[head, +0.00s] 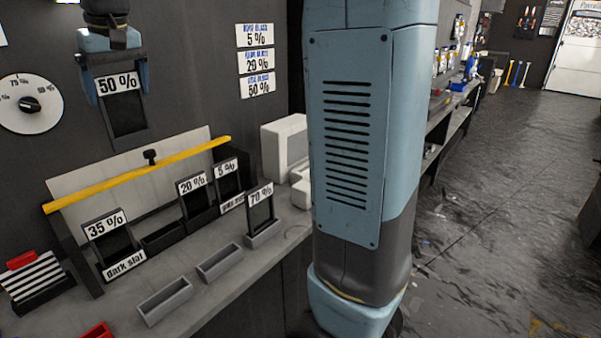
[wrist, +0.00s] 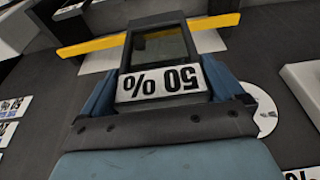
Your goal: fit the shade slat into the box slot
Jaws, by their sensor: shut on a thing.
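My gripper (head: 118,88) is shut on the 50 % shade slat (head: 127,118), a dark framed panel with a white label, held upright above the bench at the upper left of the head view. In the wrist view the slat (wrist: 160,48) sits between the blue fingers, its label upside down. The slotted black box (head: 163,237) stands on the bench below. It holds the 35 % slat (head: 108,238), the 20 % slat (head: 197,200) and the 5 % slat (head: 228,182). An empty slot shows between 35 % and 20 %. The held slat is apart from the box.
A yellow bar (head: 135,175) runs above the box before a pale panel. Grey holders stand in front: two empty (head: 165,301) (head: 219,263), one holding the 70 % slat (head: 261,213). A striped block (head: 35,278) is at left. A dial (head: 30,103) and tint labels (head: 255,61) are on the wall.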

